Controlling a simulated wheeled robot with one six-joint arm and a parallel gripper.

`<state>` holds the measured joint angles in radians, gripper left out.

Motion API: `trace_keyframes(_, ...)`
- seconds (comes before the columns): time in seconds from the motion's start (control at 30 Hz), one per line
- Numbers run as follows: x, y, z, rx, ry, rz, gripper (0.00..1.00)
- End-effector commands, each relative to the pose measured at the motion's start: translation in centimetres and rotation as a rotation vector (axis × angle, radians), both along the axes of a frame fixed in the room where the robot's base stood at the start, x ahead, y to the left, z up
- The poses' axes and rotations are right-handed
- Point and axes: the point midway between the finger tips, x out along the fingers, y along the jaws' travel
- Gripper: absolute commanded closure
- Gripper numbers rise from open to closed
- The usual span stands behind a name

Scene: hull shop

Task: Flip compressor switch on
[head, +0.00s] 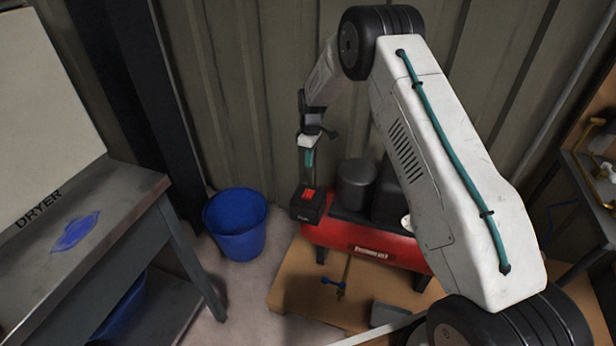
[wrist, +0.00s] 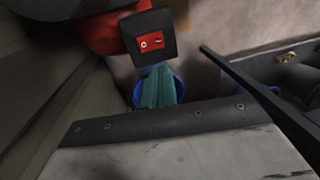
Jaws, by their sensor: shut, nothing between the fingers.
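The compressor (head: 345,232) is a red tank with dark grey parts on top, on a wooden pallet by the wall. Its black switch box (head: 306,214) stands at the left end and carries a red rocker switch (head: 308,194). In the wrist view the rocker (wrist: 151,41) shows a circle mark at left and a bar mark at right; I cannot tell which side is pressed. My gripper (head: 309,163) is shut and empty, just above the box. Its teal fingers (wrist: 160,72) appear just below the box in the wrist view, with no clear contact.
A blue bucket (head: 236,226) stands on the floor left of the compressor. A metal bench (head: 120,215) marked DRYER is at the left. The corrugated wall (head: 240,90) is close behind. A shelf with yellow fittings (head: 603,135) is at the right.

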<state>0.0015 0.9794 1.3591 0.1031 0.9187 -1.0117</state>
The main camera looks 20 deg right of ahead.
Motion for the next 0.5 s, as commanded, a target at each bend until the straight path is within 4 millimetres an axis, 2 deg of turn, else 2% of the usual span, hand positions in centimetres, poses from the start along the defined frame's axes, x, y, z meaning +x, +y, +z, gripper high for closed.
trace_keyframes(0.5,-1.3,0.9,-10.1,0.0,0.004,0.0,1.0)
